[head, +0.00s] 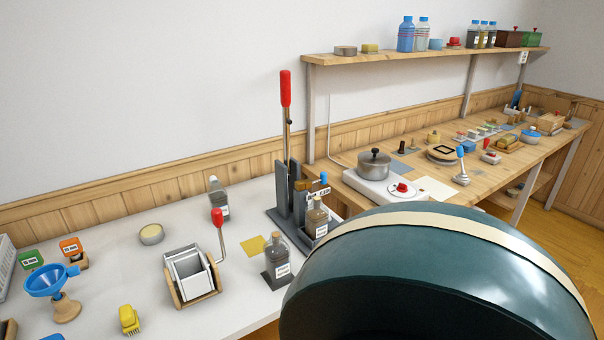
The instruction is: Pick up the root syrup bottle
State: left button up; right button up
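Several labelled bottles are in the head view, but the print is too small to read, so I cannot tell which is the root syrup bottle. A dark-filled bottle (277,260) with a white label stands upright on a dark pad on the white table. A brown-filled bottle (317,219) stands behind it, beside the grey lever press (290,195). A third bottle (219,200) with a grey cap stands near the wall. Dark bottles (483,37) also stand on the high shelf. Neither of my grippers is in view.
A red-handled metal holder (191,275), a blue funnel (52,282) and a yellow brush (129,319) stand on the white table (110,265). A pot (374,165) sits on a hob to the right. A large dark green rounded shape hides the lower right.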

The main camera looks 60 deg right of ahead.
aim_at(316, 216)
jog(key=z, duration=2.15)
jog(key=u, duration=2.05)
jog(key=z, duration=2.05)
jog(key=l, duration=0.3)
jog(key=i+l+u, duration=0.15)
jog(key=l, duration=0.1)
